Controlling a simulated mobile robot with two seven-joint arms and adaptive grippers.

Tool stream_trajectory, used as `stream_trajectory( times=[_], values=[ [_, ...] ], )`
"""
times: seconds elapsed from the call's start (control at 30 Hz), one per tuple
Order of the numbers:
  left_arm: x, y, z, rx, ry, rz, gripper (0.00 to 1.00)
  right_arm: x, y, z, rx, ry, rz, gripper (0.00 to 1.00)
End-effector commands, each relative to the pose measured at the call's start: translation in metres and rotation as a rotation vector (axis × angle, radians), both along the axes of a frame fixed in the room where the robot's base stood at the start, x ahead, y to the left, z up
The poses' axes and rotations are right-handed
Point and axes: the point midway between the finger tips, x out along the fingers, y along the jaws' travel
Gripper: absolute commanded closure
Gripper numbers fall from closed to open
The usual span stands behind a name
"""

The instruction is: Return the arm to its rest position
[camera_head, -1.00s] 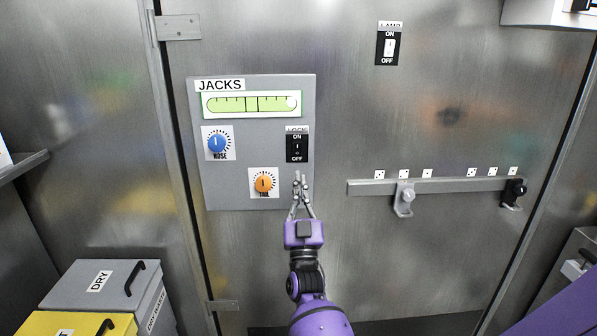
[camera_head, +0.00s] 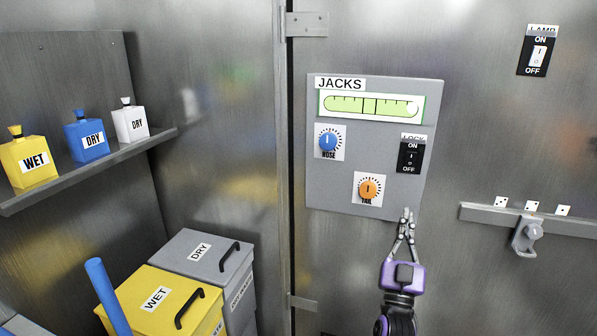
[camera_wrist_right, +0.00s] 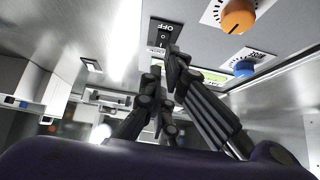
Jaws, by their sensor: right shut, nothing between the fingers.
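My right gripper (camera_head: 406,222) is shut and empty, pointing up just below the lower right edge of the grey JACKS panel (camera_head: 330,185). In the right wrist view its dark fingers (camera_wrist_right: 172,62) meet near the black lock switch (camera_wrist_right: 158,40); contact cannot be told. The panel carries a green level gauge (camera_head: 370,105), a blue NOSE knob (camera_head: 327,141), an orange TAIL knob (camera_head: 368,188) and the black LOCK switch (camera_head: 410,156). My left gripper is not in view.
A rail with a grey latch (camera_head: 528,236) is at the right, and a LAMP switch (camera_head: 538,50) above it. At the left, a shelf (camera_head: 95,170) holds yellow, blue and white bottles. Below stand a grey DRY box (camera_head: 180,250) and a yellow WET box (camera_head: 140,285).

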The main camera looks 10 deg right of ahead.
Motion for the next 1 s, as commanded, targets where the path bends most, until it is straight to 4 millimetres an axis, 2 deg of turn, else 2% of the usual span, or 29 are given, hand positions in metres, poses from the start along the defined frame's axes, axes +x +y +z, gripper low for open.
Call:
stream_trajectory(
  times=[0.17, 0.27, 0.37, 0.4, 0.57, 0.67, 0.77, 0.87, 0.9, 0.97, 1.0],
  values=[
    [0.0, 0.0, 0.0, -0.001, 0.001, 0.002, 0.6, 0.013, 0.001, -0.011, 0.049, 0.057, 0.05, 1.0],
    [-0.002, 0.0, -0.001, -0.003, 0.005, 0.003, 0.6, 0.031, 0.021, -0.013, 0.082, 0.12, 0.128, 1.0],
    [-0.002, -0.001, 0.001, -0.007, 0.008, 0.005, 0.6, 0.034, 0.045, -0.034, 0.108, 0.242, 0.215, 1.0],
    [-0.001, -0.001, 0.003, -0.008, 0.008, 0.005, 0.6, 0.031, 0.055, -0.048, 0.116, 0.301, 0.246, 1.0],
    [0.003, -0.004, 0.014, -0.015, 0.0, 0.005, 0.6, 0.003, 0.088, -0.104, 0.148, 0.52, 0.335, 1.0],
    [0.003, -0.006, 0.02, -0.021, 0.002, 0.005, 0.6, -0.031, 0.108, -0.147, 0.173, 0.677, 0.38, 1.0],
    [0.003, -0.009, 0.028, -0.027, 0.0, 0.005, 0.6, -0.08, 0.129, -0.191, 0.205, 0.843, 0.417, 1.0],
    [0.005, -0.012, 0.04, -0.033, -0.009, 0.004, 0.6, -0.142, 0.15, -0.232, 0.243, 1.009, 0.446, 1.0],
    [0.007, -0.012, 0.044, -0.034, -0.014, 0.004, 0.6, -0.168, 0.157, -0.246, 0.256, 1.07, 0.454, 1.0],
    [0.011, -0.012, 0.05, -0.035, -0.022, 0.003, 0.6, -0.209, 0.168, -0.264, 0.278, 1.158, 0.465, 1.0],
    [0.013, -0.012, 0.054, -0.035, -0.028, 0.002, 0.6, -0.236, 0.175, -0.274, 0.293, 1.211, 0.472, 1.0]
  ],
)
